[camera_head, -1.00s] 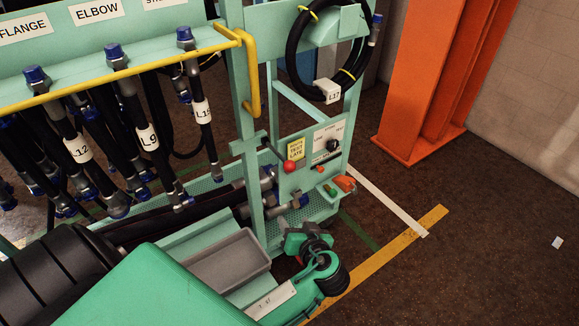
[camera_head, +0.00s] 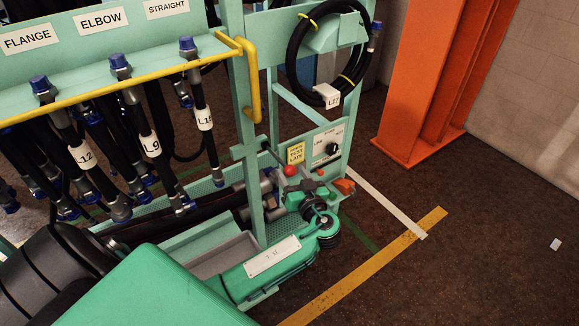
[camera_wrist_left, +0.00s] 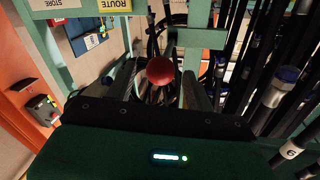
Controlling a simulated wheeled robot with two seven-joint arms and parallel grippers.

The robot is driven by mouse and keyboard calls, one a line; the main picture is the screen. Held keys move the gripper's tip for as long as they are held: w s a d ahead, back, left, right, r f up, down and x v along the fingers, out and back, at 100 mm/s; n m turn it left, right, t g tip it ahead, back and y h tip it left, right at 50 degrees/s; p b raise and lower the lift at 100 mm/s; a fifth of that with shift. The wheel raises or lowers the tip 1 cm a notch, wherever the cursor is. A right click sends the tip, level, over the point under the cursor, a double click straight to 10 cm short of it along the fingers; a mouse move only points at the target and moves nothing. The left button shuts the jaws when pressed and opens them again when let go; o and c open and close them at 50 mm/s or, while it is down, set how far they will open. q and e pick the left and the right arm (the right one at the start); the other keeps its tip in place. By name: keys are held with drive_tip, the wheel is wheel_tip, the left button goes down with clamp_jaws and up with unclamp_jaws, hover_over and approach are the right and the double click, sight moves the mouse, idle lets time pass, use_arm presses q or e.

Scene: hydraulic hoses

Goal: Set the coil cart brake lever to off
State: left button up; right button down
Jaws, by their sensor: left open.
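A lever with a red ball knob (camera_head: 291,170) stands at the near right end of the teal hose cart (camera_head: 249,185). Its thin dark rod runs up and left from the knob. No on or off marking is readable beside it. My left gripper (camera_head: 293,191) is just below and in front of the knob, its jaws open. In the left wrist view the red knob (camera_wrist_left: 160,71) appears between the two open fingers (camera_wrist_left: 160,88); I cannot tell whether they touch it. My right gripper is out of view.
A yellow sign (camera_head: 296,153) and a selector panel (camera_head: 327,147) are close behind the knob. An orange part (camera_head: 344,187) is to its right. Labelled hoses (camera_head: 150,145) hang at the left, and a coiled hose (camera_head: 290,60) above. Floor to the right is open before the orange column (camera_head: 425,80).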

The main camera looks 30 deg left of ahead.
sight(279, 159)
use_arm(q)
drive_tip(key=shift+x, duration=1.35)
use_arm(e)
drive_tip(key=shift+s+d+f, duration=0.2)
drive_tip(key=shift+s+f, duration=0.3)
use_arm(q)
clamp_jaws()
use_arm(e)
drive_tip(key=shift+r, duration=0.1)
